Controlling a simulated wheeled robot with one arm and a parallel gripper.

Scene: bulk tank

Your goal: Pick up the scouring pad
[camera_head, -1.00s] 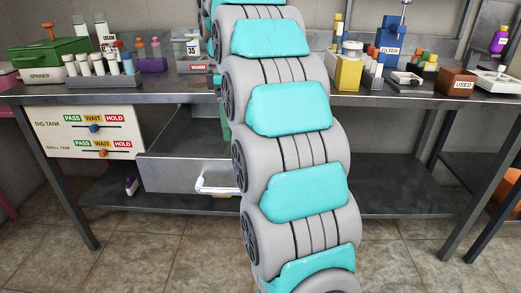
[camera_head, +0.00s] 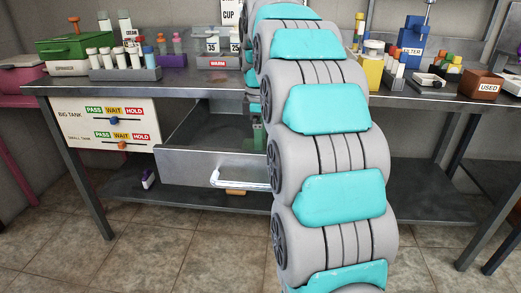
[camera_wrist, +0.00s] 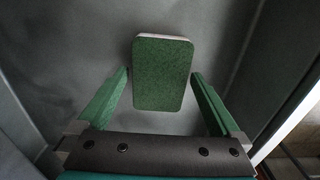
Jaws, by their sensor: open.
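The scouring pad (camera_wrist: 162,74) is a green rounded rectangle with a pale edge at its far end. In the wrist view it lies on a grey metal surface, between and a little beyond the fingertips. My gripper (camera_wrist: 160,75) is open, with one green finger on each side of the pad and a visible gap on both sides. I cannot tell the height of the fingers above the pad. In the head view my arm reaches down behind the front of the open drawer (camera_head: 205,168); the pad is hidden there.
Grey metal walls rise on both sides in the wrist view. The drawer's pale handle (camera_head: 240,181) sticks out in front. The worktop above carries a grey vial rack (camera_head: 125,74), a green box (camera_head: 75,50) and a brown USED box (camera_head: 483,86).

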